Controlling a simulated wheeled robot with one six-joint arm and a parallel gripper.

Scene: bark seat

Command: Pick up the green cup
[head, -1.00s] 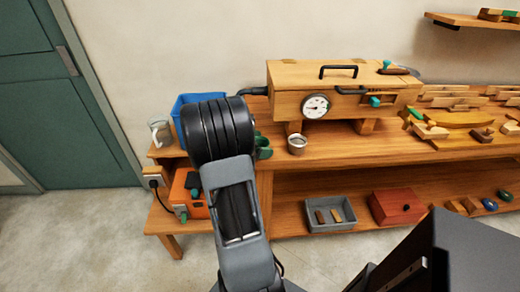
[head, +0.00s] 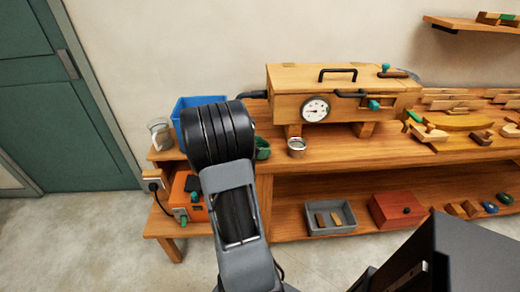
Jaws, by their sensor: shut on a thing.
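The green cup (head: 263,148) shows just right of the black end of my arm, at the left part of the wooden bench. Only its right side and part of its rim show; the arm covers the rest. My gripper's fingers are hidden behind the arm, so I cannot see whether they touch the cup. I cannot tell whether the cup rests on the bench top or is off it.
A metal cup (head: 297,147) stands just right of the green cup. A wooden box with a gauge (head: 340,95) stands behind. A blue bin (head: 186,104) and a glass jar (head: 160,133) are left of the arm. The bench front right of the metal cup is clear.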

